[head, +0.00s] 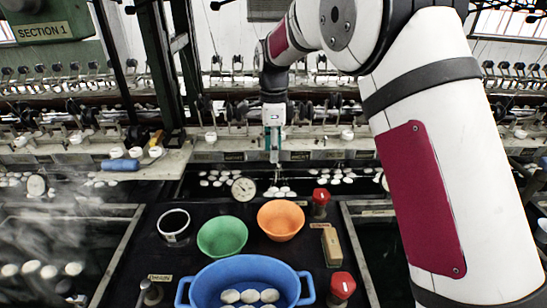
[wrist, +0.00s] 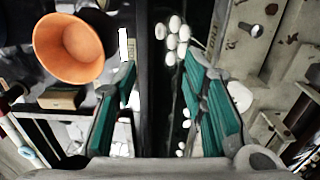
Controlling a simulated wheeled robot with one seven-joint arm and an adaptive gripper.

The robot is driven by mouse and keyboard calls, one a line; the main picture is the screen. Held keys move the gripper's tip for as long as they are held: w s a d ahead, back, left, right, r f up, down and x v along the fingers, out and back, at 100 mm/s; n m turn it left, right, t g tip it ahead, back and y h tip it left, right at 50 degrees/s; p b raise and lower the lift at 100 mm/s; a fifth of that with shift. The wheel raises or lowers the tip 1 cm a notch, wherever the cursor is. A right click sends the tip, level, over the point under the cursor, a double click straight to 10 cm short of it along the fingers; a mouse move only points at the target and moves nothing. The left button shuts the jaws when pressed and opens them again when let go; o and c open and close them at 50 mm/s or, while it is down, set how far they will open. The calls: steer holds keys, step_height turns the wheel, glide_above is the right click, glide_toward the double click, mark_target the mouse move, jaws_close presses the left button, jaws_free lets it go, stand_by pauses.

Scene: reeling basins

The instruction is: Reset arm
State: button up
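My gripper (head: 274,150) hangs from the arm, pointing down, behind the orange bowl (head: 281,220) and above the far edge of the dark counter. In the wrist view my gripper (wrist: 162,78) shows two teal-padded fingers spread apart with nothing between them. Below the gap are a dark strip of basin and several white cocoons (wrist: 174,30). The orange bowl (wrist: 75,47) lies left of the fingers in that view. My arm reaches in from the right of the head view.
A green bowl (head: 222,237), a blue tub (head: 244,269) with white cocoons, a white-rimmed cup (head: 173,225), red-topped knobs (head: 320,197) and a tan block (head: 331,246) crowd the counter. A dial gauge (head: 244,189) stands behind. Reeling machinery lines the back; basins flank the counter.

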stand_by(0.4)
steer(key=s+d+r+n+t+p, duration=0.1)
steer(key=s+d+r+n, duration=0.3)
steer(key=s+d+r, duration=0.35)
steer(key=s+d+r+n+t+p, duration=0.1)
steer(key=s+d+r+n, duration=0.3)
steer(key=s+r, duration=0.55)
steer(key=s+d+f+n+t, duration=0.1)
steer(key=s+d+n, duration=0.2)
steer(key=s, duration=0.8)
steer(key=s+d+f+n+t+p, duration=0.1)
steer(key=s+d+n, duration=0.2)
steer(key=s, duration=0.9)
steer(key=n, duration=0.3)
steer(key=shift+d+n+p, duration=0.2)
steer(key=shift+n+p, duration=0.1)
